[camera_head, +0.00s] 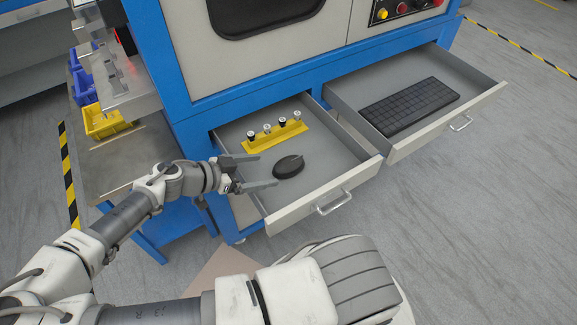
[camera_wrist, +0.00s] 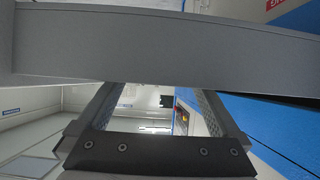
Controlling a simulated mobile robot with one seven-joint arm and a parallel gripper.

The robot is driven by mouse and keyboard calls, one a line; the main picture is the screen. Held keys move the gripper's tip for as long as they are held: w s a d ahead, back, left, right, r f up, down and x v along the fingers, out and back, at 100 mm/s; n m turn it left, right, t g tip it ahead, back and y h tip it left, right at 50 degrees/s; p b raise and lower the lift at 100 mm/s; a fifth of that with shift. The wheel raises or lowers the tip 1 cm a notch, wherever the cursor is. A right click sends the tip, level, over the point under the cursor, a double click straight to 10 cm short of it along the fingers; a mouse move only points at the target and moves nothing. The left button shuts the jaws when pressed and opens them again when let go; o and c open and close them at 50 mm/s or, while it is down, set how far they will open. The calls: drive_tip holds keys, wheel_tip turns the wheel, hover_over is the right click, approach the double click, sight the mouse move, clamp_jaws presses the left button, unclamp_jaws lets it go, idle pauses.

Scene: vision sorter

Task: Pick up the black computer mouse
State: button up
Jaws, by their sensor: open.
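The black computer mouse (camera_head: 288,167) lies on the floor of the open left drawer (camera_head: 335,186), a little right of the drawer's middle left side. My gripper (camera_head: 268,171) is open, with its two fingers pointing right over the left side of that drawer. The mouse is just beyond the fingertips, and no contact is visible. In the wrist view my gripper's fingers (camera_wrist: 155,110) stand apart with nothing seen between them. The mouse cannot be made out in the wrist view.
A yellow holder (camera_head: 277,137) with several small knobs stands behind the mouse. The open right drawer (camera_head: 440,138) holds a black keyboard (camera_head: 410,106). Blue and yellow bins (camera_head: 103,122) stand at the left. The blue cabinet (camera_head: 172,75) rises behind the drawers.

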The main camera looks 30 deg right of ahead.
sight(279, 168)
drive_tip(key=shift+r+x, duration=0.2)
drive_tip(key=shift+x, duration=3.25)
drive_tip(key=shift+s+d, duration=0.1)
drive_tip(key=shift+s, duration=0.1)
drive_tip(key=c, duration=1.3)
